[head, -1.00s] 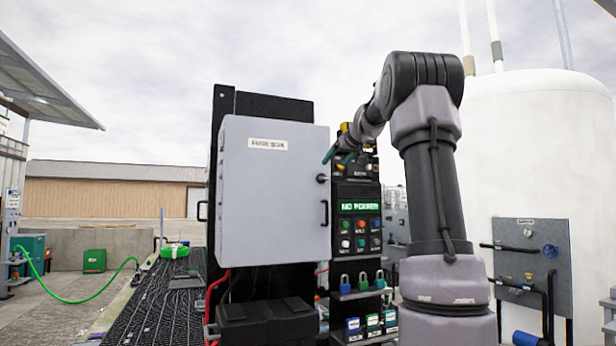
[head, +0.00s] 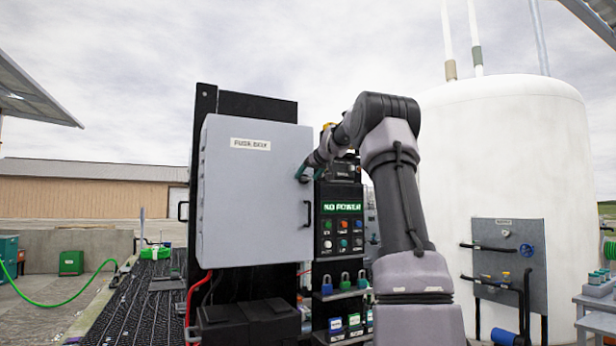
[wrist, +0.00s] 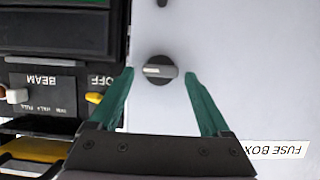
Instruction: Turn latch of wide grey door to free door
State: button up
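The wide grey door (head: 250,190) of the fuse box is shut, with a black pull handle (head: 308,214) near its right edge. Its label shows upside down in the wrist view. The latch (wrist: 157,70) is a round dark knob with a lighter grip bar that lies roughly level in the wrist view. My gripper (wrist: 160,76) has green fingers, open, one on each side of the latch with a gap to both. In the head view my gripper (head: 302,172) is at the door's upper right edge and hides the latch.
A black control panel (head: 340,220) with a "NO POWER" display and several buttons stands right of the door. Padlocks (head: 345,281) hang below it. The wrist view shows a "BEAM" switch panel (wrist: 50,90) and a yellow part (wrist: 35,148) beside the door.

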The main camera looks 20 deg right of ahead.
grip_shut()
jog(key=shift+d, duration=0.1)
jog(key=m+y, duration=0.2)
jog(key=m, duration=0.1)
jog(key=shift+d+f, duration=0.1)
jog(key=shift+d, duration=0.25)
jog(key=m+y, duration=0.2)
jog(key=m, duration=0.1)
jog(key=shift+d+f+t, duration=0.15)
jog(key=shift+d+t, duration=0.05)
jog(key=shift+t, duration=0.1)
jog(key=m, duration=0.1)
jog(key=m+y, duration=0.2)
jog(key=shift+d+f+m+t, duration=0.15)
jog(key=shift+f+m+t, duration=0.1)
jog(key=shift+m+t, duration=0.15)
jog(key=shift+f+m+t+y, duration=0.2)
jog(key=shift+m+t, duration=0.1)
jog(key=shift+m, duration=0.55)
jog(key=shift+f+m+t+y, duration=0.1)
jog(key=shift+m+t+y, duration=0.15)
jog(key=shift+m, duration=0.9)
jog(key=shift+o, duration=1.2)
grip_release()
